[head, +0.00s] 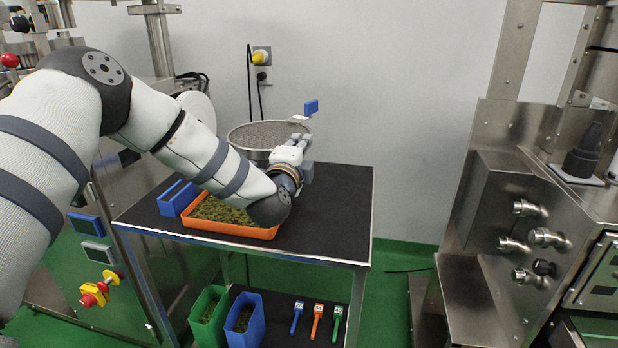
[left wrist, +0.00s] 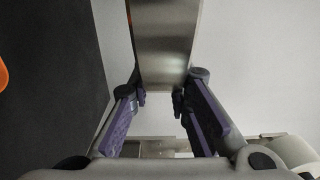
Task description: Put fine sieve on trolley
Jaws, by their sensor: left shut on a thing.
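The sieve (head: 268,133), a round steel-rimmed pan with a grey mesh, is at the back of the trolley. I cannot tell whether its base touches the black trolley top (head: 335,205), or how fine the mesh is. My left gripper (head: 299,140) is shut on the near right side of its rim. In the left wrist view, the sieve's shiny steel wall (left wrist: 165,50) runs between the fingers of the left gripper (left wrist: 159,98). A blue block with a pale tag (head: 311,106) shows just behind the gripper. My right gripper is not in view.
An orange tray (head: 240,231) of green leaves and a blue container (head: 176,197) stand on the trolley's front left. The right part of the top is clear. The lower shelf holds green (head: 208,316) and blue (head: 243,320) bins and three scoops. Steel machines flank both sides.

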